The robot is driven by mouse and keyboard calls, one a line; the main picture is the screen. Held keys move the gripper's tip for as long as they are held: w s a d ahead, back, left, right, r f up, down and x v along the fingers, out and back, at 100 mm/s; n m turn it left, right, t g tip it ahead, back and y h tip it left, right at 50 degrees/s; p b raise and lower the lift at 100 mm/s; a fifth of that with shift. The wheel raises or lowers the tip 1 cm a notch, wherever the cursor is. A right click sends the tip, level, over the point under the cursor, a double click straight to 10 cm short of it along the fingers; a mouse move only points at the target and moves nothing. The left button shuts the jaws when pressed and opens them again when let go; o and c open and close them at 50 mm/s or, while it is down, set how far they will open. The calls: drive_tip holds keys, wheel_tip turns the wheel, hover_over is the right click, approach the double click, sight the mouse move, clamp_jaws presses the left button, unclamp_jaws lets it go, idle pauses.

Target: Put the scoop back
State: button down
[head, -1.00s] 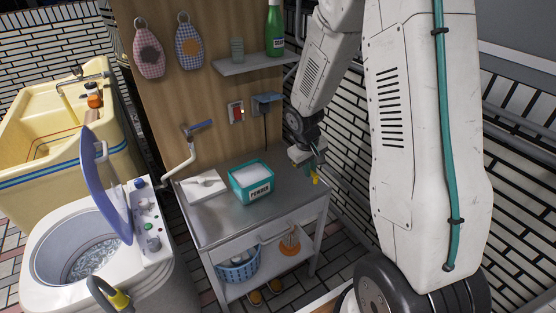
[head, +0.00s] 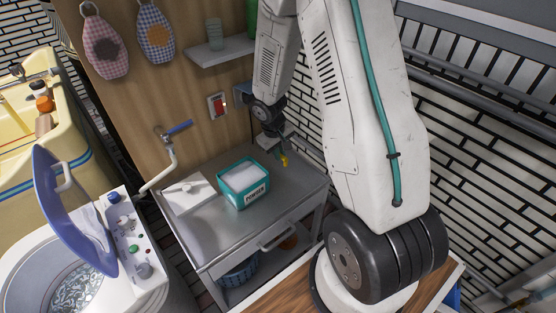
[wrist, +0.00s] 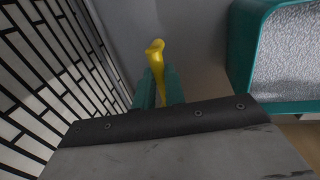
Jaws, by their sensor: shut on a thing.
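My gripper (head: 278,155) is shut on a yellow scoop (wrist: 156,55), seen between its two green fingers in the wrist view. The scoop also shows as a small yellow piece in the head view (head: 284,162); its full shape cannot be made out. The gripper is over the right back part of the metal table (head: 285,195), to the right of the teal powder box (head: 245,199). The box is open at the top and filled with white powder. In the wrist view the box (wrist: 241,55) is at the right, apart from the scoop.
A white flat piece (head: 189,194) lies left of the box. A wall shelf (head: 222,53) and a red switch (head: 217,105) are on the wooden panel behind. A brick wall is close to the right. A washing machine (head: 120,215) with an open lid stands at the left.

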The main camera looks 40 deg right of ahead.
drive_tip(key=shift+f, duration=1.85)
drive_tip(key=shift+a, duration=0.1)
drive_tip(key=c, duration=1.5)
unclamp_jaws()
drive_tip(key=shift+f, duration=0.15)
drive_tip(key=s+a+r, duration=0.3)
drive_tip(key=r, duration=0.7)
drive_tip(key=s+a+r, duration=0.3)
drive_tip(key=r, duration=0.6)
drive_tip(key=s+a+r, duration=0.2)
drive_tip(key=s+r, duration=0.1)
drive_tip(key=r, duration=0.7)
drive_tip(key=s+a+r, duration=0.2)
drive_tip(key=s, duration=0.3)
drive_tip(key=s+a+r+y, duration=0.1)
drive_tip(key=s+a+r, duration=0.1)
drive_tip(key=s, duration=0.4)
drive_tip(key=s+a+r+t+y, duration=0.1)
drive_tip(key=s+a+r, duration=0.2)
drive_tip(key=s, duration=0.2)
drive_tip(key=shift+s+a+r, duration=0.1)
drive_tip(key=shift+s+r, duration=0.2)
drive_tip(key=shift+r, duration=0.05)
